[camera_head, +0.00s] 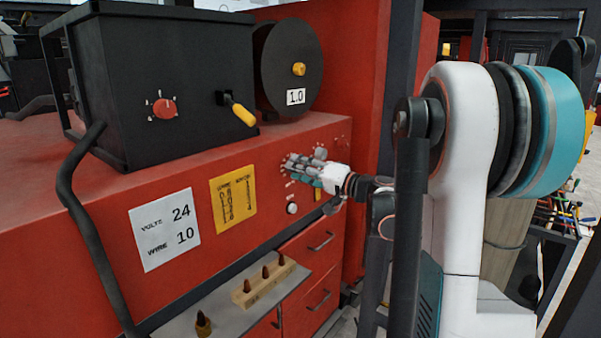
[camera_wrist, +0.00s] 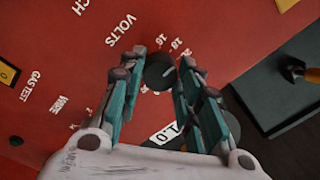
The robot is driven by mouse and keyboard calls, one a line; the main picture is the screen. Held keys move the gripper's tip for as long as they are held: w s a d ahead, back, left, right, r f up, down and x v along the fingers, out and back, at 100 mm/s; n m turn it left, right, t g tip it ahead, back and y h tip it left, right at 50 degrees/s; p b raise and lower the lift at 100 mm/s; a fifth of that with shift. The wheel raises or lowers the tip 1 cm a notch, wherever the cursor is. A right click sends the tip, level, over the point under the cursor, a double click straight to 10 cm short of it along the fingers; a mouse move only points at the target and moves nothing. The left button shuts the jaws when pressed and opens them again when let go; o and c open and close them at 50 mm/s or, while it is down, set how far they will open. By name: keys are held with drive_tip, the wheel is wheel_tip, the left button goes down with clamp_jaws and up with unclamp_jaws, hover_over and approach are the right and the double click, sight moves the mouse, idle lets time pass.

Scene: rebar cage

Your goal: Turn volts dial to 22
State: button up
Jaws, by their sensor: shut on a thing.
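The volts dial (camera_wrist: 159,72) is a dark round knob on the red panel, seen in the wrist view between my fingertips. The word VOLTS and numbers such as 16 and 18 are printed beside it. The knob's pointer cannot be made out. My gripper (camera_wrist: 164,66) is shut on the dial, one teal finger on each side. In the head view my gripper (camera_head: 297,165) is at the red panel and hides the dial. A white card (camera_head: 166,229) on the panel reads VOLTS 24, WIRE 10.
A black box (camera_head: 165,75) with a red knob and a yellow-handled lever stands on the red cabinet, beside a black spool (camera_head: 290,60) labelled 1.0. A yellow card (camera_head: 234,198) is on the panel. A wooden block (camera_head: 262,284) with several tips lies on the shelf below.

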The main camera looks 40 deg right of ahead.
drive_tip(key=shift+m+h+b, duration=0.3)
drive_tip(key=shift+m+b, duration=0.3)
drive_tip(key=shift+m, duration=3.9)
drive_tip(key=o, duration=1)
drive_tip(key=shift+o, duration=0.2)
drive_tip(key=shift+s, duration=0.1)
drive_tip(key=v, duration=1.1)
drive_tip(key=shift+s+f, duration=0.25)
drive_tip(key=shift+s, duration=0.15)
